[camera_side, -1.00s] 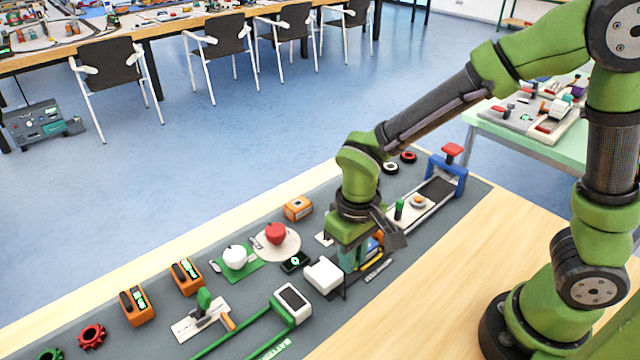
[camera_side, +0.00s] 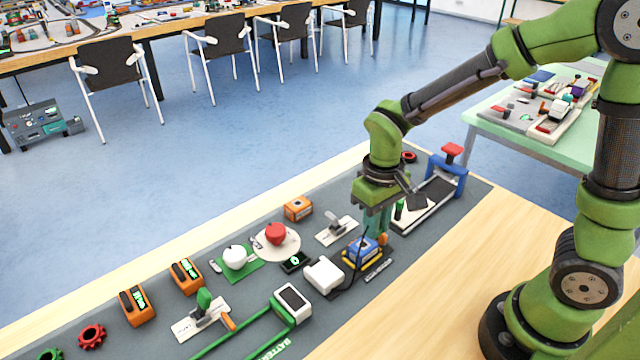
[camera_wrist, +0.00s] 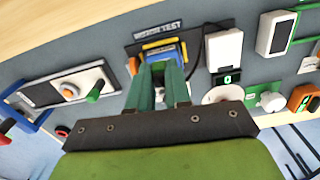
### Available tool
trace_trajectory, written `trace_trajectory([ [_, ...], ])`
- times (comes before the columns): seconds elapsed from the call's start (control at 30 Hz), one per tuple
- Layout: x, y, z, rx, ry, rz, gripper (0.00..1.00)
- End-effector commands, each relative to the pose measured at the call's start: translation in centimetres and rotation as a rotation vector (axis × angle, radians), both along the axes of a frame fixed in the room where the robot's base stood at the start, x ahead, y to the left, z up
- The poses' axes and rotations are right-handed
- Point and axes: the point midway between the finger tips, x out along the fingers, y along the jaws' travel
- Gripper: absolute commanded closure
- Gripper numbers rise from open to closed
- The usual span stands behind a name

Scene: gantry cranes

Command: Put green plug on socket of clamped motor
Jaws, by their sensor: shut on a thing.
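The blue motor (camera_side: 362,252) sits on the dark test pad, with yellow at its base. It also shows in the wrist view (camera_wrist: 166,50), just beyond my fingertips. My gripper (camera_side: 376,232) is shut above and beside the motor's right end in the side view. In the wrist view its teal fingers (camera_wrist: 160,82) point at the motor. The green plug between them is largely hidden and blends with their colour. A black cable (camera_wrist: 204,60) curves towards the fingers. An orange part (camera_side: 383,239) stands by the motor's right end. The socket is not clearly visible.
A white box (camera_side: 323,275) stands left of the motor. A grey clamp on a pale plate (camera_side: 337,230) lies behind it. A conveyor with a blue gantry (camera_side: 447,172) and green post (camera_side: 399,209) is at the right. Wooden table is clear in front.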

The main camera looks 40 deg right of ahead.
Motion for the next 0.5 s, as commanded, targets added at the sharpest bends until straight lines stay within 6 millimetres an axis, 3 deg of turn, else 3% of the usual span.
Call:
trace_trajectory([
  [0.03, 1.2, -0.2, 0.2, 0.002, -0.005, 0.011, 1.00],
  [0.17, 2.7, -0.1, 1.1, 0.005, -0.021, 0.061, 1.00],
  [0.5, 2.5, -0.1, -1.3, 0.004, -0.013, 0.081, 1.00],
])
